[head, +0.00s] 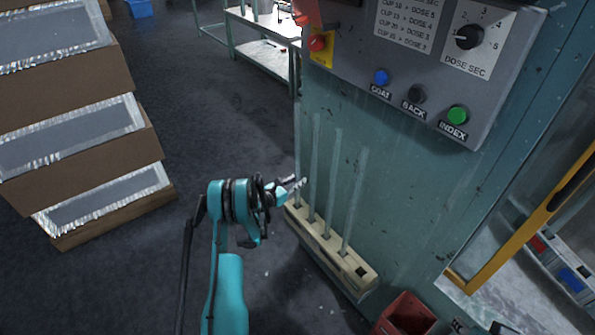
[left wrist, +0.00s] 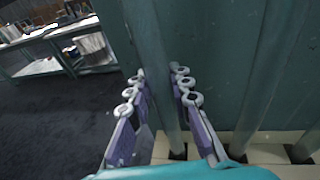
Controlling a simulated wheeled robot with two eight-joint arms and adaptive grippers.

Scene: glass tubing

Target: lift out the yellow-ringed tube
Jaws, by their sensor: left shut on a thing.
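A pale rack (head: 331,251) stands at the foot of the green machine and holds several upright clear glass tubes. My left gripper (head: 296,184) is at the leftmost tube (head: 298,140), above the rack. In the left wrist view my left gripper (left wrist: 158,88) has its fingers on both sides of this tube (left wrist: 152,45) and is shut on it. The tube's lower end reaches down to the rack (left wrist: 270,153). Other tubes (head: 354,205) stand to the right. No yellow ring can be made out on any tube. My right gripper is not in view.
The machine wall (head: 400,190) rises close behind the tubes, with a control panel (head: 425,60) above. A red bin (head: 405,313) is at the bottom right. Stacked boxes (head: 75,120) stand at the left. Open floor (head: 200,110) lies between boxes and machine.

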